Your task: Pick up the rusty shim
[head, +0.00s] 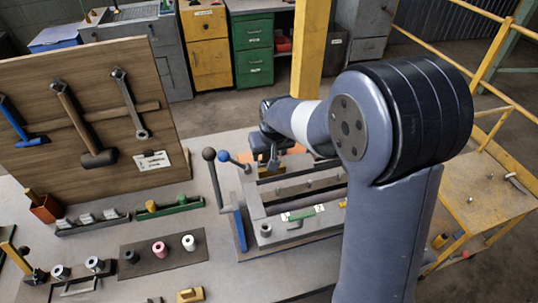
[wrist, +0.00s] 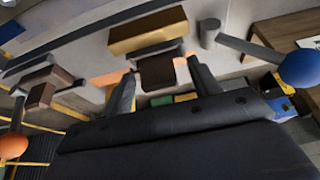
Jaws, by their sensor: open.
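My gripper (head: 272,163) is in the head view above the far end of the grey metal fixture on the bench, largely hidden by my arm. In the wrist view its two dark fingers (wrist: 161,67) stand apart. A small brown block (wrist: 157,73), which looks like the rusty shim, shows between them. The fingers appear to be on either side of it, with gaps. I cannot tell how deep it sits between them. In the head view I cannot make out the shim clearly.
A wooden tool board (head: 90,120) stands at the left. A dark mat (head: 160,252) holds small cylinders. A yellow post (head: 310,45) stands behind.

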